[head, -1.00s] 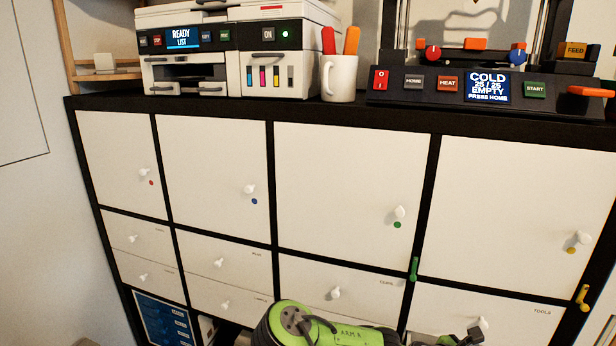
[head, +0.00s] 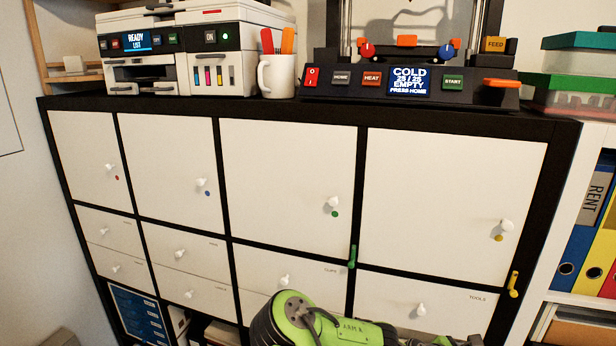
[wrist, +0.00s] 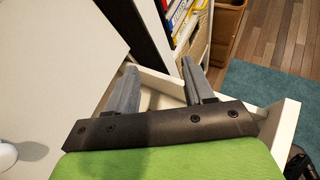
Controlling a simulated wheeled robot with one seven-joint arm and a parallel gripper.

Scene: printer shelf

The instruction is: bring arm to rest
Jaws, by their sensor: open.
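My green arm (head: 335,328) shows at the bottom centre of the head view, in front of the lower drawers. My gripper (wrist: 160,80) shows in the wrist view with its two grey fingers apart and nothing between them. Behind and below the fingers is a white edged panel or open drawer (wrist: 285,125); I cannot tell which. A large white surface (wrist: 50,60) fills the left of the wrist view. In the head view the fingertips are too low and small to make out.
A black-framed cabinet (head: 400,118) with white doors and drawers stands ahead. On top are a printer (head: 215,70), a white mug (head: 277,78) and a 3D printer (head: 410,90). A white shelf with binders (head: 590,230) stands at right. Wood floor (wrist: 280,40) shows in the wrist view.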

